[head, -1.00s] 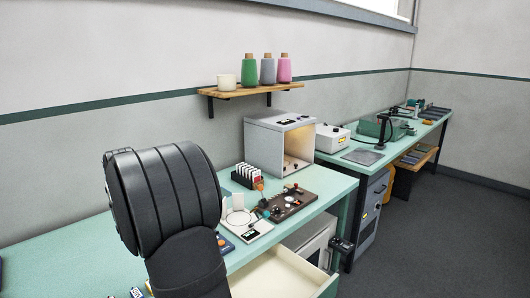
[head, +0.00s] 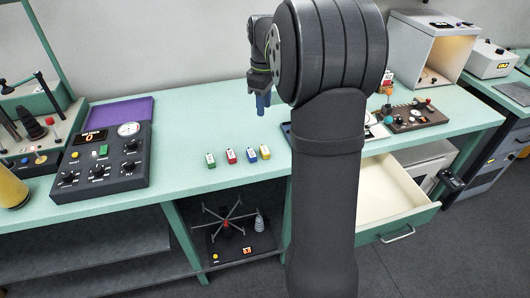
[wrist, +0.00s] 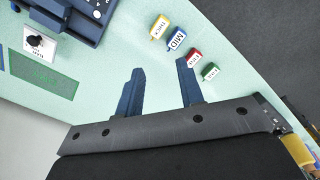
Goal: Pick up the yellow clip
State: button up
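The yellow clip (head: 265,152) lies on the mint-green bench top, at the right end of a row of small labelled clips. It also shows in the wrist view (wrist: 159,27), at the top, with its label facing up. The blue clip (head: 251,155) is just left of it, then the red clip (head: 231,156) and the green clip (head: 210,160). My gripper (head: 262,108) is above the bench, behind the row and apart from it. In the wrist view its two blue fingers (wrist: 160,66) are spread with nothing between them.
A control box with knobs and a gauge (head: 103,160) stands left, with a purple mat (head: 122,110) behind it. An open drawer (head: 385,200) juts out at the front right. The bench between the control box and the clips is clear.

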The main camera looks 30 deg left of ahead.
jog(key=m, duration=1)
send_over(265, 150)
jog(key=f, duration=1.2)
jog(key=shift+a+f, duration=0.2)
jog(key=shift+d+f, duration=0.15)
jog(key=shift+f, duration=2.45)
jog(key=c, duration=0.7)
jog(key=shift+c, duration=0.2)
